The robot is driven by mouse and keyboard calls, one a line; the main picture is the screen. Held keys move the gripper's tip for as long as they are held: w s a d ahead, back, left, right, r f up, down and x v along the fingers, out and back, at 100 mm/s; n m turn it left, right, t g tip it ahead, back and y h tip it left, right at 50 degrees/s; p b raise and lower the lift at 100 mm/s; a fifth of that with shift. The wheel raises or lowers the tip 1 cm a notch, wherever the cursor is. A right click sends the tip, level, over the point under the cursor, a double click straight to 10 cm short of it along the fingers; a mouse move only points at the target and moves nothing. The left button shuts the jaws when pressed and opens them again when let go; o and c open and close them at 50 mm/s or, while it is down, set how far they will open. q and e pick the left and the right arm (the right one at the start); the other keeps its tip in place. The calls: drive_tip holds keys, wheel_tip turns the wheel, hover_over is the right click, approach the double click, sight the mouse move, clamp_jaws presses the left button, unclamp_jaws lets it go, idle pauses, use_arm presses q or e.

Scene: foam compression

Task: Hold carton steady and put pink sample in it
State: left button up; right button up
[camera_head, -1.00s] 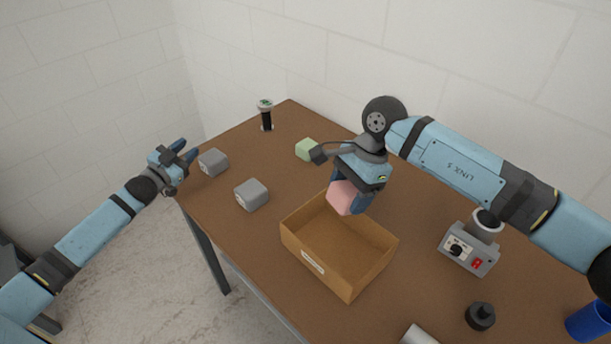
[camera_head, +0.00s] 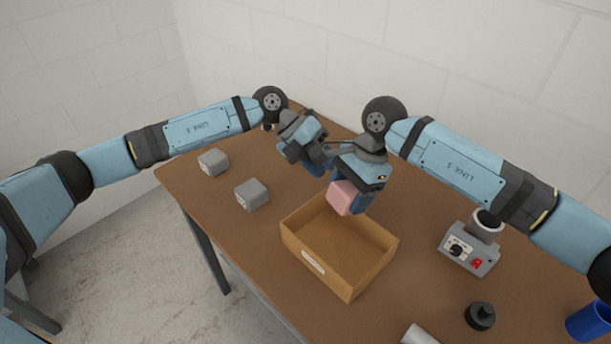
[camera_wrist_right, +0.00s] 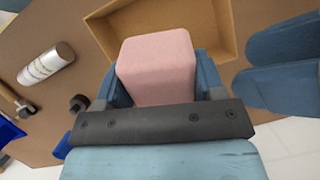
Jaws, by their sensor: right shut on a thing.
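The pink sample (camera_head: 342,197) is a block held in my right gripper (camera_head: 352,204), over the back part of the open carton. In the right wrist view the pink sample (camera_wrist_right: 157,66) sits between the two blue fingers. The brown carton (camera_head: 372,275) is upright and empty on the table, with a white label on its front left wall; part of it shows in the right wrist view (camera_wrist_right: 232,28). My left gripper (camera_head: 317,168) is empty behind the carton, close beside my right gripper. Its two fingers appear apart at the right of the right wrist view.
Two grey blocks (camera_head: 252,195) (camera_head: 213,162) lie left of the carton. A grey device with a knob and red switch (camera_head: 469,252) stands at right, with a black weight (camera_head: 480,316), a blue cup (camera_head: 590,322) and a white cylinder (camera_head: 419,336) nearer the front.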

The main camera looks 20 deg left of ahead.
sight(306, 204)
use_arm(q)
drive_tip(key=a+f+m+y, duration=0.1)
drive_tip(key=y, duration=0.2)
drive_tip(key=s+a+f+m+y, duration=0.1)
drive_tip(key=y, duration=0.2)
drive_tip(key=a+f+m+t+y, duration=0.1)
drive_tip(key=m+y, duration=0.1)
drive_tip(key=y, duration=0.1)
drive_tip(key=shift+s+a+f+y, duration=0.1)
drive_tip(key=shift+s+f+y, duration=0.2)
drive_tip(key=shift+f+y, duration=0.1)
wheel_tip(306, 204, down, 12)
drive_tip(key=shift+r, duration=0.1)
clamp_jaws()
